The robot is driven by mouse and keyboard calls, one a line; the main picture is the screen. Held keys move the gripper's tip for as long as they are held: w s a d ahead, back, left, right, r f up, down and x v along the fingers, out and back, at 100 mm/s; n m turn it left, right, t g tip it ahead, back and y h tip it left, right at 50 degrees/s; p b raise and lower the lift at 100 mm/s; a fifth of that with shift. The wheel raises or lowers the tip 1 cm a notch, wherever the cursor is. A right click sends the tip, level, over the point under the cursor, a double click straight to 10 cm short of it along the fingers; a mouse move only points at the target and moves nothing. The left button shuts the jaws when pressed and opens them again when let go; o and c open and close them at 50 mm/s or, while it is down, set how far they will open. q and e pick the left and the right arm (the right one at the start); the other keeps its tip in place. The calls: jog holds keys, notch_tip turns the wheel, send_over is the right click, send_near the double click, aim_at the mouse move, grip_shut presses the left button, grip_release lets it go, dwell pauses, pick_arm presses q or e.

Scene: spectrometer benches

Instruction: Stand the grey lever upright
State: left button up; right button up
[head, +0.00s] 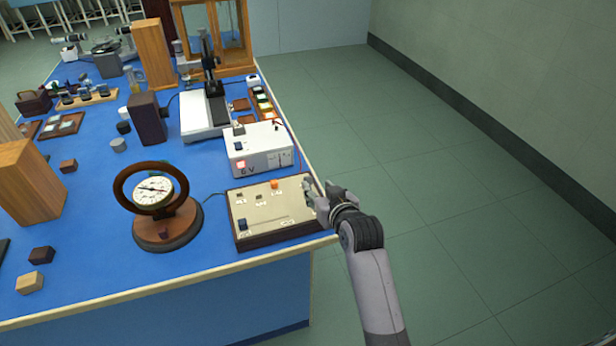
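A low switch board (262,233) with a cream top and dark wooden sides lies at the right front corner of the blue bench. It carries an orange cap (274,184), a dark blue knob (242,224), small dark fittings and a long slot. My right gripper (311,193) is at the board's right end, reaching in from the bench's right edge. Its fingers are small and overlap the board, so I cannot tell whether they are open or shut. I cannot make out the grey lever clearly; the gripper covers that end of the board. My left gripper is not in view.
A white power box (258,160) marked 6V stands just behind the board, with a red wire running down. A round dial meter (153,192) on a wooden stand is to the left. Green floor right of the bench (450,180) is clear.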

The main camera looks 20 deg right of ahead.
aim_at(309, 179)
jog(key=x, duration=0.9)
jog(key=shift+w, duration=0.15)
grip_shut()
